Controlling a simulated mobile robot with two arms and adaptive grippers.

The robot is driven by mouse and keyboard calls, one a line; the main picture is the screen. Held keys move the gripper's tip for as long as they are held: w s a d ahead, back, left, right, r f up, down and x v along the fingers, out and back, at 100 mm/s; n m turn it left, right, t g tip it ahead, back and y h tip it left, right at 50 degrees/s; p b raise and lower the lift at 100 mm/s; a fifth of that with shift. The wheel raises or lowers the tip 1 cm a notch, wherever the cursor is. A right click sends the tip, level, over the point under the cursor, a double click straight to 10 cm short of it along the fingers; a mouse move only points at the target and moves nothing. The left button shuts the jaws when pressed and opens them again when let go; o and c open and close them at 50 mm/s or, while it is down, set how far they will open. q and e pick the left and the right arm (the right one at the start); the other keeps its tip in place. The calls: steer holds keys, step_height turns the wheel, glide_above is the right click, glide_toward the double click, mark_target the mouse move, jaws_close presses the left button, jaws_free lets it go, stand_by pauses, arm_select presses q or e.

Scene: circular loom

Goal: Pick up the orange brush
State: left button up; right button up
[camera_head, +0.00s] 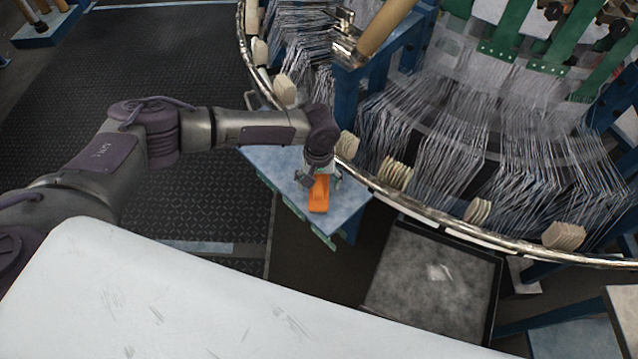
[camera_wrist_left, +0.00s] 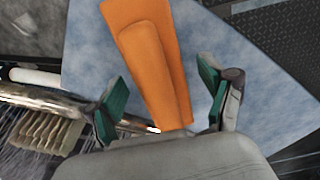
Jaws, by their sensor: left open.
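The orange brush (camera_head: 319,194) lies on a small blue-grey table (camera_head: 284,164) beside the loom. My left gripper (camera_head: 321,180) is right above the brush, pointing down at it. In the left wrist view the brush (camera_wrist_left: 150,60) runs from the top edge down between the fingers. My left gripper (camera_wrist_left: 163,100) is open there, with one green-padded finger on each side of the brush and gaps to both. My right gripper is not in view.
The loom's curved metal rim (camera_head: 440,225) passes close behind the table, with pale blocks (camera_head: 396,172) along it. A dark square tray (camera_head: 432,280) is at the lower right. A white surface (camera_head: 180,300) fills the foreground. Dark patterned floor lies to the left.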

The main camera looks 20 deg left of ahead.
arm_select(q)
steer(key=shift+r, duration=0.1)
steer(key=c, duration=1.4)
